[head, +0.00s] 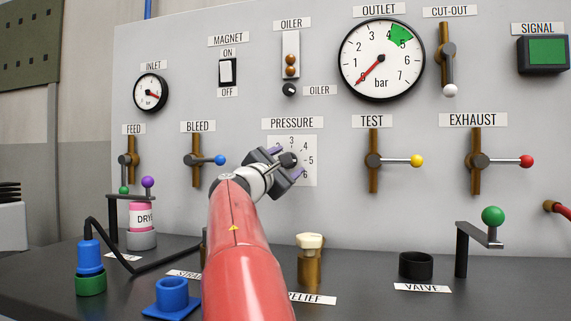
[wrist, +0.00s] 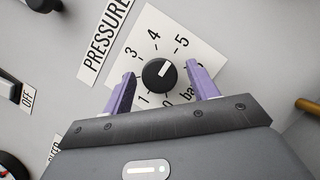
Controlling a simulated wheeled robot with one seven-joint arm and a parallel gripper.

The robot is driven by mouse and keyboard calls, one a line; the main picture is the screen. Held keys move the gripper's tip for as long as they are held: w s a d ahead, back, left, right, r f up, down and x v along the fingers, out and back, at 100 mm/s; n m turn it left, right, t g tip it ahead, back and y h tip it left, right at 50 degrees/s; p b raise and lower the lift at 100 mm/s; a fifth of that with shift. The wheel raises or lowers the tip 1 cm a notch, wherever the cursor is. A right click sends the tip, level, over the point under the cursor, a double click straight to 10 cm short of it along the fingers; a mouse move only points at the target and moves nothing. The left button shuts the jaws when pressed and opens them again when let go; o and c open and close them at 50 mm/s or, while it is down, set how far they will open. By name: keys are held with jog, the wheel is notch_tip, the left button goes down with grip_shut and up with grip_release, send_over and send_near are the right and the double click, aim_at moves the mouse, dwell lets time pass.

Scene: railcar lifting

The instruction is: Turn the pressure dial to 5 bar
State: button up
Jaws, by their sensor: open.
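The pressure dial (head: 288,160) is a round black knob on a white scale card (head: 307,140) under the PRESSURE label. In the wrist view the knob (wrist: 159,76) has a white pointer mark aimed to the upper right, roughly toward the 5; its exact reading is unclear. My gripper (wrist: 161,82) is open, its purple fingers on either side of the knob with visible gaps. In the head view my gripper (head: 281,168) covers part of the card and its lower numbers. The right finger hides part of the scale in the wrist view.
The OUTLET gauge (head: 381,60) has its red needle near 0 and a green band around 4 to 5. The TEST lever (head: 395,160) is right of the dial. The RELIEF valve (head: 310,260) stands on the bench below. The OILER knob (head: 289,89) is above.

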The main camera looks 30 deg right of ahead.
jog(key=b+v, duration=0.3)
jog(key=v, duration=0.4)
jog(key=shift+s+a, duration=0.2)
jog(key=shift+a, duration=0.15)
jog(key=shift+a+f, duration=0.1)
